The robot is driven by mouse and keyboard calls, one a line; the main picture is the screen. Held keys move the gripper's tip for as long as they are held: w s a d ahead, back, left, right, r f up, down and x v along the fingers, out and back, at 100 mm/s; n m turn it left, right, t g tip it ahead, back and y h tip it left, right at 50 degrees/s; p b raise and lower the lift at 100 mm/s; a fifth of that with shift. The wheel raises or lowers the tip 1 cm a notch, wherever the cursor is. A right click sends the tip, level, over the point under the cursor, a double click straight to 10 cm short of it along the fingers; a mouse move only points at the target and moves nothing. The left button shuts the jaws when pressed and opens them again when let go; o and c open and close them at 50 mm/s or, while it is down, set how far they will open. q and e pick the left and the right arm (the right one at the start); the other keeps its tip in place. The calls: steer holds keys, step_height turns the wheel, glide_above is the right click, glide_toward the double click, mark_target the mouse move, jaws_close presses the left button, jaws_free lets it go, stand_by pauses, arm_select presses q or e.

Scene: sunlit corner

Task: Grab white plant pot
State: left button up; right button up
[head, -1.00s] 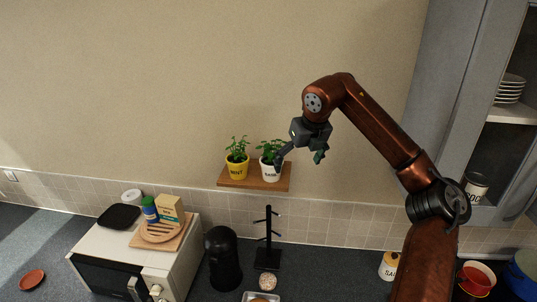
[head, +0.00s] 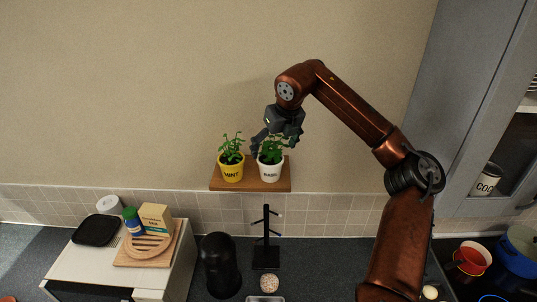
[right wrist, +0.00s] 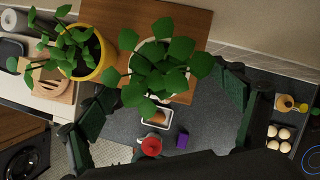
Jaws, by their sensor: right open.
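The white plant pot (head: 270,173), labelled BASIL and holding a green plant, stands upright on a small wooden wall shelf (head: 217,184). My right gripper (head: 271,147) is open and empty, just above the pot at its leaves, with a finger to either side of the plant. In the right wrist view the pot (right wrist: 146,43) is mostly hidden by leaves, and the open fingers (right wrist: 168,103) are spread wide below and beside it. I cannot tell whether a finger touches the plant. My left gripper is not in view.
A yellow MINT pot (head: 231,173) stands close to the left of the white pot, near my gripper's left finger. Below are a black mug stand (head: 266,240), a black canister (head: 221,266) and a white microwave (head: 75,266) with items on top. The wall is close behind the shelf.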

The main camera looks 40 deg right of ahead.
steer(key=shift+s+f+p, duration=0.25)
steer(key=shift+f+p, duration=0.4)
steer(key=shift+f, duration=0.2)
steer(key=shift+w+f+p, duration=0.3)
steer(key=shift+w+f, duration=0.95)
steer(key=shift+s+d+f, duration=0.2)
steer(key=shift+s, duration=0.25)
steer(key=shift+c, duration=0.4)
steer(key=shift+w+a, duration=0.15)
steer(key=shift+w, duration=0.25)
steer(key=c, duration=0.5)
steer(key=shift+s, duration=0.25)
steer(key=c, duration=0.5)
steer(key=shift+w, duration=0.15)
steer(key=c, duration=0.4)
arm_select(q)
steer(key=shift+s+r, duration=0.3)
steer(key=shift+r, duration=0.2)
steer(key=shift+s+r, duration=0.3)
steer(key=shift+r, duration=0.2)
arm_select(e)
steer(key=shift+c, duration=0.5)
steer(key=shift+r, duration=0.2)
